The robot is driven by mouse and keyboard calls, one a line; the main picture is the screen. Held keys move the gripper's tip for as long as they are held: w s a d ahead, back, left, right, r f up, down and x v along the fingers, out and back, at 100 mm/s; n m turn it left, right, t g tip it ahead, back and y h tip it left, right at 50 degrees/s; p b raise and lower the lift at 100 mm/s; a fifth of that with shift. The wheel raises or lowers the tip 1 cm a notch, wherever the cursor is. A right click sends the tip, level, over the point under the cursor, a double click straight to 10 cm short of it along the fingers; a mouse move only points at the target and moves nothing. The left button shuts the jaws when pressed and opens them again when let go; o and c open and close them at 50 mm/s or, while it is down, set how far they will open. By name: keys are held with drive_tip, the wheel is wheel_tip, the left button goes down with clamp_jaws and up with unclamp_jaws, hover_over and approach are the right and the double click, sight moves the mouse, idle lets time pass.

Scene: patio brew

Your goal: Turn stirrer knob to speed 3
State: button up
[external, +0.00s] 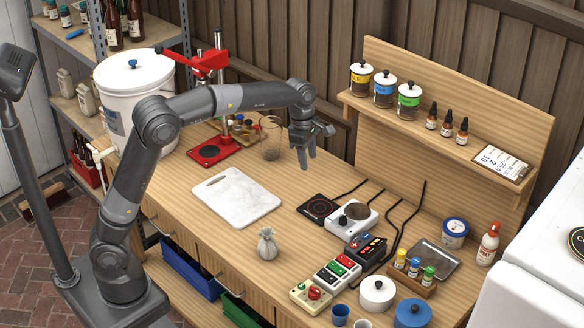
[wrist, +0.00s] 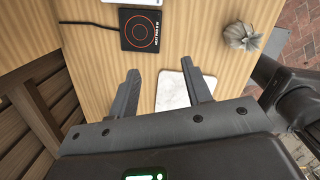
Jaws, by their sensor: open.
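The stirrer looks to be the white box with a dark round plate (external: 367,225) on the right part of the bench. A small knob seems to sit on its front face, but its setting is too small to read. In the wrist view only a white edge (wrist: 128,2), likely the stirrer's, shows at the top. My gripper (external: 306,164) hangs above the bench, left of and behind the stirrer, fingers pointing down. In the wrist view my gripper (wrist: 160,68) is open and empty, its fingers apart over bare wood and the white board.
A black heat pad (external: 318,208) lies beside the stirrer; it also shows in the wrist view (wrist: 141,31). A white marble board (external: 236,198), a small grey sack (external: 267,244), a glass beaker (external: 271,140) and a red stand (external: 207,152) are nearby. Black cables run behind the stirrer.

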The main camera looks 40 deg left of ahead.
sight(343, 216)
drive_tip(key=w+d+f+n+y, duration=0.1)
drive_tip(key=w+d+f+n, duration=0.1)
drive_tip(key=d+f+n, duration=0.3)
drive_tip(key=w+d+f, duration=0.2)
drive_tip(key=d, duration=0.5)
drive_tip(key=shift+g, duration=0.3)
drive_tip(key=f, duration=1.1)
drive_tip(key=shift+s+a, duration=0.1)
drive_tip(key=shift+s, duration=0.15)
clamp_jaws()
